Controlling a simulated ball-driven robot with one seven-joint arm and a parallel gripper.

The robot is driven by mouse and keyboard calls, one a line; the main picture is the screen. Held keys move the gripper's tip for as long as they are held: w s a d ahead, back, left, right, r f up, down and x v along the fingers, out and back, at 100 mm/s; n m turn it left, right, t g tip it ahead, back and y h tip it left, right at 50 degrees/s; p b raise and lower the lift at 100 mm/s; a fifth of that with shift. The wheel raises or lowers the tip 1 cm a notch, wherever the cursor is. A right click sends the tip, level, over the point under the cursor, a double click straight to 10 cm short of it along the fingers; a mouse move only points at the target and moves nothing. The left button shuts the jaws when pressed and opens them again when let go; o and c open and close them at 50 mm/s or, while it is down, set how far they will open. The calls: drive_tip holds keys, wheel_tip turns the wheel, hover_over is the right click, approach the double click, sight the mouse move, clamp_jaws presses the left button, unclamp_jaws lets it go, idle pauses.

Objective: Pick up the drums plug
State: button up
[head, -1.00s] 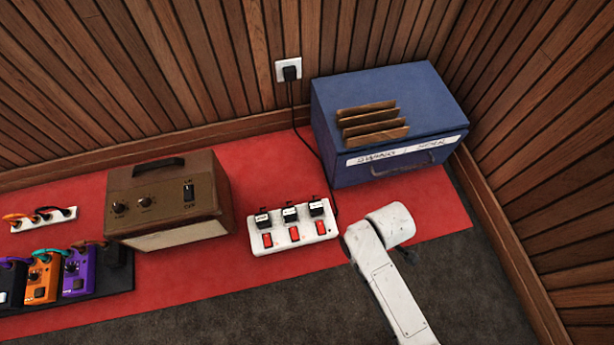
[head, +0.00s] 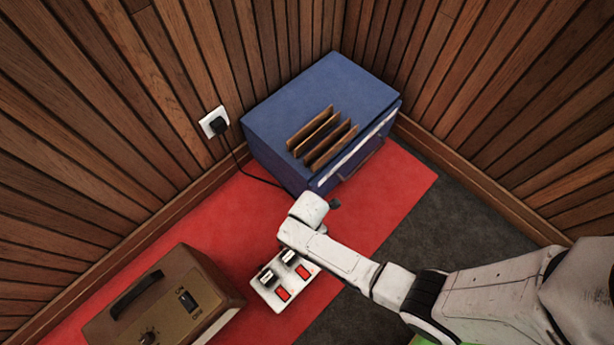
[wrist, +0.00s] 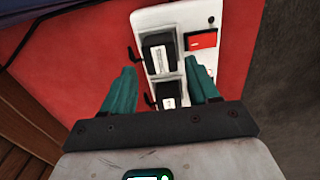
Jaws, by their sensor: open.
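A white power strip (head: 272,302) lies on the red carpet, with two black plugs (head: 268,277) (head: 289,257) and red switches showing in the head view. My arm hides its far end. In the wrist view the strip (wrist: 200,14) carries two black plugs with pale labels, an upper plug (wrist: 160,55) and a lower plug (wrist: 167,95). The labels are too small to read, so I cannot tell which is the drums plug. My gripper (wrist: 160,68) is open and empty, its teal fingers on either side of the plugs in the picture. Contact is not visible.
A blue box (head: 310,95) with wooden slats on top stands in the corner beyond the strip. A brown amplifier (head: 165,300) stands to the left. A wall outlet (head: 214,122) has a black plug and cord. Dark carpet (head: 420,225) lies clear at right.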

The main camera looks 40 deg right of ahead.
drive_tip(key=shift+a+f+b, duration=0.1)
drive_tip(key=shift+f+b, duration=2.1)
drive_tip(key=shift+f, duration=0.65)
drive_tip(key=c, duration=0.5)
drive_tip(key=shift+r, duration=0.15)
